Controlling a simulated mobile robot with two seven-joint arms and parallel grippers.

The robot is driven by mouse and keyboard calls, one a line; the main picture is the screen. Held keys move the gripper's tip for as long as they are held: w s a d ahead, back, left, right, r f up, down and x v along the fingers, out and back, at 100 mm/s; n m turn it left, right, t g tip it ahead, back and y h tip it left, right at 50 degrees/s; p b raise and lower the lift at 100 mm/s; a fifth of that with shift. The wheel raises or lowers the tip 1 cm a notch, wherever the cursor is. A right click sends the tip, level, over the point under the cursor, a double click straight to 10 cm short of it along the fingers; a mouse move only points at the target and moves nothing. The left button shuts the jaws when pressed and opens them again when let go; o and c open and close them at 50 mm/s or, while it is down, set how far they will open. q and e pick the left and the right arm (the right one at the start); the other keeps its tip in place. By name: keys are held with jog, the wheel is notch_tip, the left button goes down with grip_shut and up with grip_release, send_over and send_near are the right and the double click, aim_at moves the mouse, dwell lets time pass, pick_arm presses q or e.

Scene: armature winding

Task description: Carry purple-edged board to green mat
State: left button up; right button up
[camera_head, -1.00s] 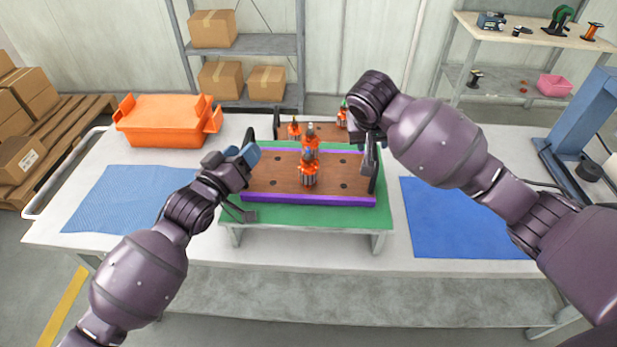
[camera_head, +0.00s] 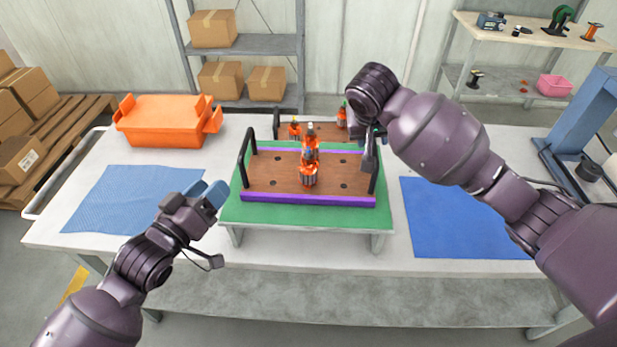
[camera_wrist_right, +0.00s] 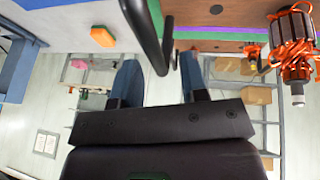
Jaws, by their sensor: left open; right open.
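The purple-edged board (camera_head: 265,197) lies flat on the green mat (camera_head: 300,216), which covers a low stand on the table. Orange-wound armatures (camera_head: 308,172) stand upright on the board, and it has a black handle at each end. My left gripper (camera_head: 213,194) is open and empty, in front of and left of the board, apart from its left handle (camera_head: 243,157). My right gripper (camera_head: 370,155) is at the board's right handle. In the right wrist view its open fingers (camera_wrist_right: 158,80) are near the black handle bar (camera_wrist_right: 148,35), and an armature (camera_wrist_right: 293,45) hangs into view at the right.
Another brown board (camera_head: 322,132) with armatures stands behind. An orange bin (camera_head: 165,122) is at the back left. A light blue mat (camera_head: 130,200) lies left and a blue mat (camera_head: 455,220) right, both bare.

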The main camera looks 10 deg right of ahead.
jog(key=v, duration=1)
pick_arm(q)
jog(key=o, duration=0.5)
jog(key=shift+c, duration=0.2)
pick_arm(e)
jog(key=o, duration=0.6)
pick_arm(q)
jog(key=shift+s+a, duration=0.1)
pick_arm(e)
jog(key=shift+r, duration=0.15)
pick_arm(q)
jog(key=shift+p+v, duration=1.35)
jog(key=shift+v, duration=1.5)
pick_arm(e)
jog(key=shift+s+r, duration=0.1)
jog(key=shift+r, duration=1.4)
